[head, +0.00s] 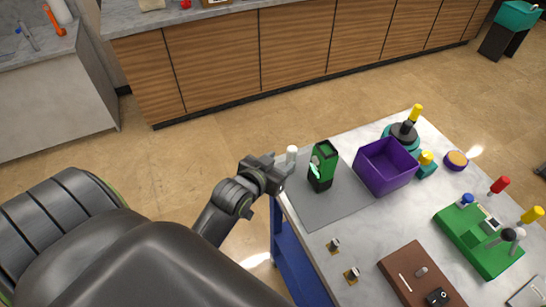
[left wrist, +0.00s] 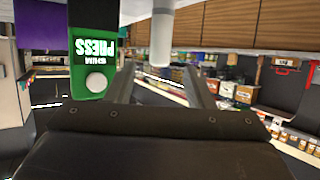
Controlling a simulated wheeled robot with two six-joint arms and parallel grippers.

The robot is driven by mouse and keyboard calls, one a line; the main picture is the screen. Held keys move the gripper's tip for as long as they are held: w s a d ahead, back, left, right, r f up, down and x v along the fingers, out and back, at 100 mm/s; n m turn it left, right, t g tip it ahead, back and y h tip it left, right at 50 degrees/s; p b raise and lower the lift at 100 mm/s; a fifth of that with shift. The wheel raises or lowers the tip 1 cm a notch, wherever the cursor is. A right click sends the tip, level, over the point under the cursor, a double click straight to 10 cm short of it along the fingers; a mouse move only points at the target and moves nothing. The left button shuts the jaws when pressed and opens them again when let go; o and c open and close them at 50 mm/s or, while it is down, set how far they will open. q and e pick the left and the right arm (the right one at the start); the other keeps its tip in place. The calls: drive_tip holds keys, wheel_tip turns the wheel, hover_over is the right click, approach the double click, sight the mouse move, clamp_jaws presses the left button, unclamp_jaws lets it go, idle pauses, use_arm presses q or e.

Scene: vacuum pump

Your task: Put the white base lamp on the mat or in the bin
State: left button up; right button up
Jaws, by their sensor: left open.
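The white lamp (head: 291,154) stands upright at the far left corner of the grey mat (head: 325,205); whether its base is on the mat or just beside it I cannot tell. My left gripper (head: 283,170) is at the table's left edge, right by the lamp, and partly hides its lower part. In the left wrist view, which looks upside down, the lamp (left wrist: 162,38) is in line with the gap between the open fingers (left wrist: 160,78); contact does not show. The purple bin (head: 372,175) stands on the table right of the mat. My right gripper is not seen.
A green and black press box (head: 322,166) stands on the mat just right of the lamp; it is close in the left wrist view (left wrist: 92,60). A green board (head: 480,245) and brown box (head: 415,275) lie nearer.

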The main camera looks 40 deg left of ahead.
use_arm(q)
drive_tip(key=shift+v, duration=1.45)
drive_tip(key=s+a+f+g, duration=0.1)
drive_tip(key=s+f+g, duration=0.2)
drive_tip(key=s, duration=0.4)
drive_tip(key=s+a+f+g+y, duration=0.1)
drive_tip(key=s+f+g, duration=0.25)
drive_tip(key=s, duration=0.35)
drive_tip(key=s+a+f+g, duration=0.1)
drive_tip(key=s+f+g, duration=0.1)
drive_tip(key=s+g, duration=0.35)
wheel_tip(320, 180, down, 26)
drive_tip(key=s+a+b, duration=0.1)
drive_tip(key=b, duration=0.2)
drive_tip(key=s+f+b, duration=0.1)
drive_tip(key=s+f, duration=1.4)
drive_tip(key=f, duration=0.3)
drive_tip(key=shift+d+f+b, duration=0.3)
drive_tip(key=shift+d+f, duration=0.05)
drive_tip(key=shift+d, duration=0.1)
